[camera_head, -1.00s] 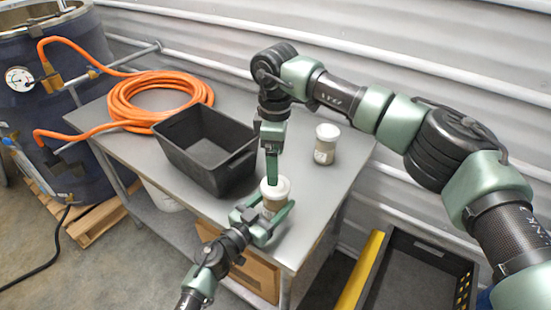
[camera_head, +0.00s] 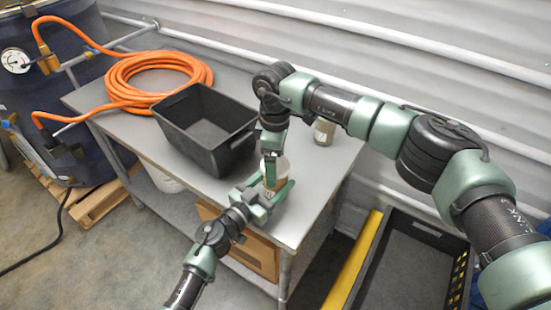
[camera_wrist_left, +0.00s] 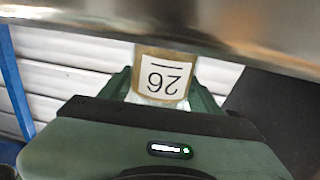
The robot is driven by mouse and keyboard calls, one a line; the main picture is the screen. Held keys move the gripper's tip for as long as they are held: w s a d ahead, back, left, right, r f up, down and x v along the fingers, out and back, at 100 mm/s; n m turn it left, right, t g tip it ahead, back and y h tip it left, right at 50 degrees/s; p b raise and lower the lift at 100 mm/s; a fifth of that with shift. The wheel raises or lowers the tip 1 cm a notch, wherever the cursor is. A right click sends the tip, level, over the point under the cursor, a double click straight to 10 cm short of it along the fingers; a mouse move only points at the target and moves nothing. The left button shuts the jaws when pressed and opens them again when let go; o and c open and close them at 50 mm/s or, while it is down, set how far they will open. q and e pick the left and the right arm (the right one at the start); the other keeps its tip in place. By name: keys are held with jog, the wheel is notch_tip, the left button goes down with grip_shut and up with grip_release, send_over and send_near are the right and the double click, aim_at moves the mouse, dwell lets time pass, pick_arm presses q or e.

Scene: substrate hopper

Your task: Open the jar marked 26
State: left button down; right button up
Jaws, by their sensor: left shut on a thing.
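The jar marked 26 (camera_wrist_left: 162,77) shows its label upside down in the left wrist view. In the head view the jar (camera_head: 279,170) is near the table's front edge, with its pale top partly hidden. My left gripper (camera_head: 271,188) is shut on the jar's body, one finger on each side. My right gripper (camera_head: 269,166) points down from above, with a finger in front of the jar's top. Its other finger is hidden, so its opening and any grip on the lid cannot be told.
A second jar (camera_head: 325,131) stands behind, partly covered by my right arm. A black open bin (camera_head: 207,130) and a coiled orange hose (camera_head: 152,78) lie on the grey table (camera_head: 225,196). A dark crate (camera_head: 410,262) is at lower right, beside a yellow bar (camera_head: 352,262).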

jog(key=c, duration=1.5)
jog(key=n, duration=0.5)
jog(key=shift+n, duration=0.3)
jog(key=n, duration=0.7)
jog(key=shift+r, duration=0.1)
jog(key=n, duration=0.7)
jog(key=shift+n, duration=0.3)
jog(key=n, duration=1.4)
jog(key=shift+n, duration=0.3)
jog(key=n, duration=1.2)
jog(key=shift+r, duration=0.1)
jog(key=n, duration=0.7)
jog(key=shift+r, duration=0.1)
jog(key=shift+r, duration=1)
